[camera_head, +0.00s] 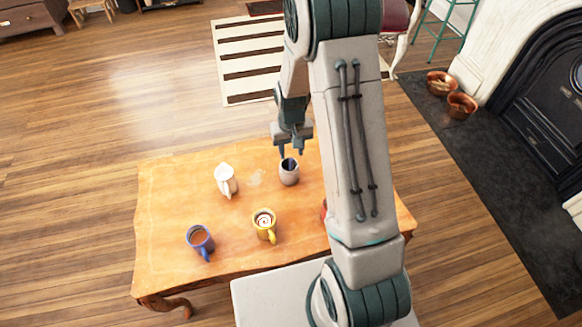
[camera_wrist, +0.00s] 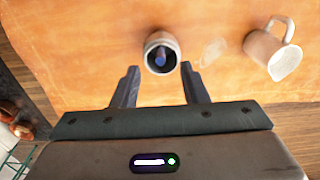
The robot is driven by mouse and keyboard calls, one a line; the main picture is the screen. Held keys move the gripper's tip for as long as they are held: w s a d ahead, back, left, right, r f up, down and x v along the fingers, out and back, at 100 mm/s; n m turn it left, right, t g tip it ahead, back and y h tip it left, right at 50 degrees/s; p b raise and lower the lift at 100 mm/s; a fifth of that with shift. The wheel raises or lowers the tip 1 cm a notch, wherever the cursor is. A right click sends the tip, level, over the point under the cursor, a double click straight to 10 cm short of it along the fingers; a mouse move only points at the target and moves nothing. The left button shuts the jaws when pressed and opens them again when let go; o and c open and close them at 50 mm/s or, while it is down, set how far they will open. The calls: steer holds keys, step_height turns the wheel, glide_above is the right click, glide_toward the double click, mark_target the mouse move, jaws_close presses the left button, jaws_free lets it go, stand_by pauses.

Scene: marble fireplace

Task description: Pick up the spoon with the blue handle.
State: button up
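A blue handle, apparently the spoon's (camera_wrist: 161,55), stands in a grey-white cup (camera_wrist: 153,39) in the wrist view. The spoon's bowl is hidden inside the cup. In the head view the cup (camera_head: 289,176) stands on the wooden table (camera_head: 165,190) near its far side, with a small dark-blue piece at its mouth. My gripper (camera_head: 292,151) is above the cup, pointing down. In the wrist view my gripper (camera_wrist: 160,71) is open, its two fingers apart on either side of the cup's near edge. Nothing is held between them.
A white pitcher (camera_head: 226,181) stands left of the cup, with a faint clear object (camera_wrist: 213,51) between them. A yellow mug (camera_head: 264,224) and a blue mug (camera_head: 200,241) stand nearer the front. A red object (camera_head: 323,209) is partly hidden behind my arm.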

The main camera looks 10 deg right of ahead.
mark_target(291, 170)
steer(key=shift+w+f+b, duration=0.2)
steer(key=shift+f+b, duration=0.1)
steer(key=shift+f, duration=2.85)
jaws_close()
